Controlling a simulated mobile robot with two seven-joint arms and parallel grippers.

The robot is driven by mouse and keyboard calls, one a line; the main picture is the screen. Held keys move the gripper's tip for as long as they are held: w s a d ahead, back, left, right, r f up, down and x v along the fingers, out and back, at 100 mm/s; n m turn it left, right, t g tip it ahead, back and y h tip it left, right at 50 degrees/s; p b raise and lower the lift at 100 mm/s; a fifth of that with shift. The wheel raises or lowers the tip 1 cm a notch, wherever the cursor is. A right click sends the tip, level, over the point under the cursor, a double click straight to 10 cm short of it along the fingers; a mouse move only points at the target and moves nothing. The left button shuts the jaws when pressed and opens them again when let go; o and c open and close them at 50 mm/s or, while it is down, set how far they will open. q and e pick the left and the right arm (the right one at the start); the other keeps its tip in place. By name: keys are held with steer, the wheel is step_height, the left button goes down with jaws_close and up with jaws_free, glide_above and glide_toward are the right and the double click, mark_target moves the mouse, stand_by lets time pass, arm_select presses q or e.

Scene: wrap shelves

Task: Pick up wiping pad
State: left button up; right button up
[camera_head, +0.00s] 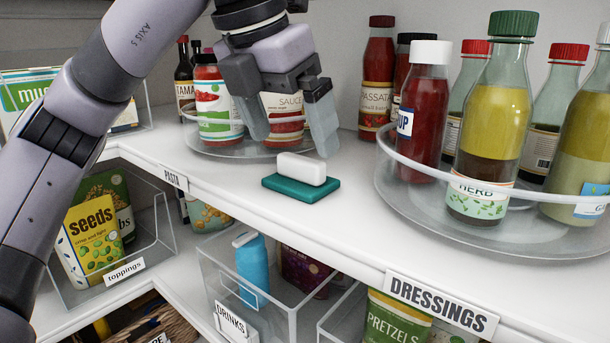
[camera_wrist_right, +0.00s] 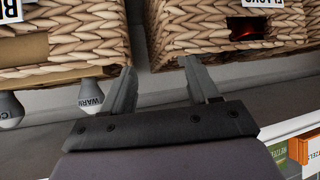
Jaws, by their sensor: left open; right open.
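The wiping pad (camera_head: 300,188) is a flat teal pad with a white handle block (camera_head: 300,168) on top. It lies on the white upper shelf in the head view, between two clear turntables. My left gripper (camera_head: 290,128) is open and empty, above and slightly behind the pad, with its fingers pointing down and apart from it. Its fingers partly hide the jars on the left turntable. My right gripper (camera_wrist_right: 166,85) is open and empty in the right wrist view, in front of woven baskets.
The left turntable (camera_head: 215,150) holds sauce jars; the right turntable (camera_head: 400,205) holds tall dressing bottles close to the pad's right. Clear bins (camera_head: 250,320) sit on the shelf below.

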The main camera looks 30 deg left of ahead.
mark_target(295, 160)
arm_select(q)
steer(key=x, duration=0.5)
steer(key=shift+s+a, duration=0.2)
steer(key=shift+s, duration=0.1)
steer(key=shift+w+f, duration=0.2)
steer(key=shift+f, duration=0.25)
steer(key=c, duration=0.8)
